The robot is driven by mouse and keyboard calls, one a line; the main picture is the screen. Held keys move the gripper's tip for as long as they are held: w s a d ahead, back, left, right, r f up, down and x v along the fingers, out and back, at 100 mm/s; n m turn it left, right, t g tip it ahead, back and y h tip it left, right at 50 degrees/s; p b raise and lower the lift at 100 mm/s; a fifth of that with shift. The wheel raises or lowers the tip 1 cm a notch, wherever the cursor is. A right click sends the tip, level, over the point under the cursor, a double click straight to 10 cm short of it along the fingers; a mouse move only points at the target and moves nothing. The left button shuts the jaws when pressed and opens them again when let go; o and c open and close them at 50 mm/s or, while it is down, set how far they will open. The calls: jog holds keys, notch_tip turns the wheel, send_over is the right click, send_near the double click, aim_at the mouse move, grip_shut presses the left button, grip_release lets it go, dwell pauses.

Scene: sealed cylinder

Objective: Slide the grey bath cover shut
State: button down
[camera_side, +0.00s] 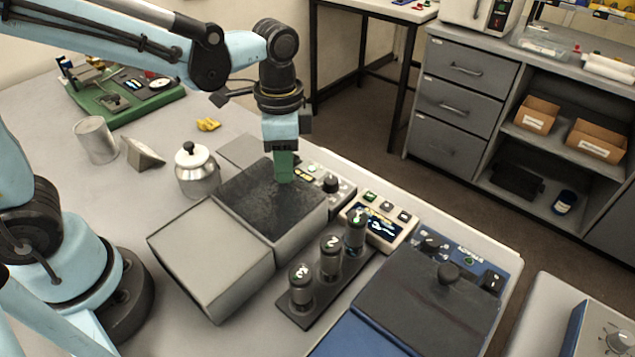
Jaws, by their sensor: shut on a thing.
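My gripper (284,166) points straight down over a box with a dark, mottled top (250,200), left of the picture's middle. It is shut on a small green upright piece (284,172), whose foot meets or nearly meets the dark top. I cannot tell whether the green piece is a handle fixed to that top. The dark top may be the grey bath cover. A second dark grey slab with a round knob (449,273) lies on a blue unit (350,338) at the lower right, away from my gripper.
A light grey box (208,262) adjoins the dark-topped box. Numbered cylinders (330,252) stand in a rack at its right, near a small display panel (378,224). A lidded metal pot (196,172) stands close at the left.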

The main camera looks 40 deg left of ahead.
jog(key=shift+w, duration=0.3)
jog(key=c, duration=0.8)
grip_release()
jog(key=shift+s, duration=0.1)
jog(key=shift+c, duration=0.2)
jog(key=shift+r, duration=0.1)
notch_tip(320, 180, up, 12)
jog(key=s+a+f+n+t, duration=0.1)
jog(key=a+f+n+t, duration=0.1)
jog(key=s+a+f+n+t, duration=0.1)
jog(key=a+f+n+t, duration=0.1)
jog(key=a+n, duration=0.1)
jog(key=s+a+f+n+t, duration=0.2)
jog(key=n, duration=0.1)
jog(key=shift+a+f, duration=0.2)
jog(key=shift+f, duration=0.15)
jog(key=shift+s+a+f+n+t, duration=0.25)
jog(key=shift+a+f+n+t, duration=0.2)
jog(key=shift+t, duration=0.25)
